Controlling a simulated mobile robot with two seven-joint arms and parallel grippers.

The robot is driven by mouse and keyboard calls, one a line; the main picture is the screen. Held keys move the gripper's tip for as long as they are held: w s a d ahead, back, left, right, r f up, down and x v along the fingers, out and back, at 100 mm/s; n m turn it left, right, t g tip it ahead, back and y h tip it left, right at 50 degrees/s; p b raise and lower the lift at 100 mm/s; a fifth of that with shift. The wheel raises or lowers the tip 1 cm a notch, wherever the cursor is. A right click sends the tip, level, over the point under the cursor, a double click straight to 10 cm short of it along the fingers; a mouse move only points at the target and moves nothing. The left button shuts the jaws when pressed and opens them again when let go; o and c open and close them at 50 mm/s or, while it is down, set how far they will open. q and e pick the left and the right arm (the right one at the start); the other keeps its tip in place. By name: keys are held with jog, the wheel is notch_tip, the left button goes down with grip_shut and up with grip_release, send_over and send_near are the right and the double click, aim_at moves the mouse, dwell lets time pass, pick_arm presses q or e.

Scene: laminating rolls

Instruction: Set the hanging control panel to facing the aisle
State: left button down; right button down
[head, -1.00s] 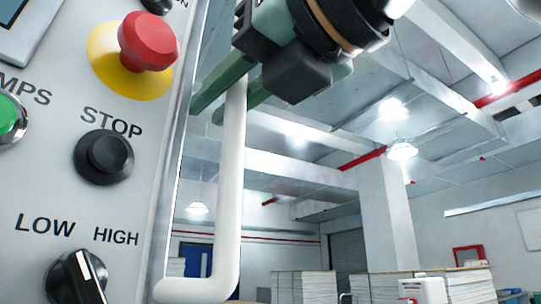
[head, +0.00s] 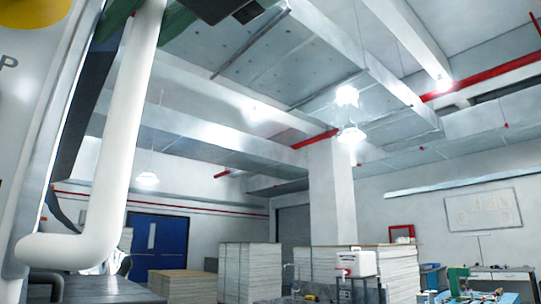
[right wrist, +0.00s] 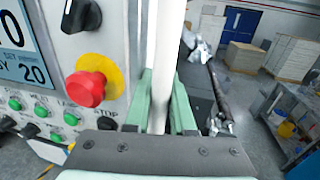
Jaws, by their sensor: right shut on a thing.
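The hanging control panel (head: 22,150) is cut off at the left edge of the head view, seen at a steep angle. In the right wrist view its face (right wrist: 112,55) shows a screen, a red emergency knob on a yellow disc, and several green buttons. A white bar handle (head: 125,130) stands along the panel's edge; it also shows in the right wrist view (right wrist: 165,45). My right gripper (head: 145,22) is shut on this handle, its green fingers (right wrist: 160,100) on either side of it. My left gripper is out of view.
Paper stacks (head: 250,270) and a blue door (head: 157,243) lie beyond the panel. A dark machine surface (head: 90,290) is below the handle. A workbench (right wrist: 295,125) stands at the right in the wrist view, with open floor before it.

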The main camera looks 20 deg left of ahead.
jog(key=shift+d+r, duration=0.15)
dwell(0.3)
jog(key=c, duration=1.1)
grip_release()
jog(key=shift+w+d, duration=0.1)
jog(key=shift+w, duration=0.05)
jog(key=shift+o, duration=0.2)
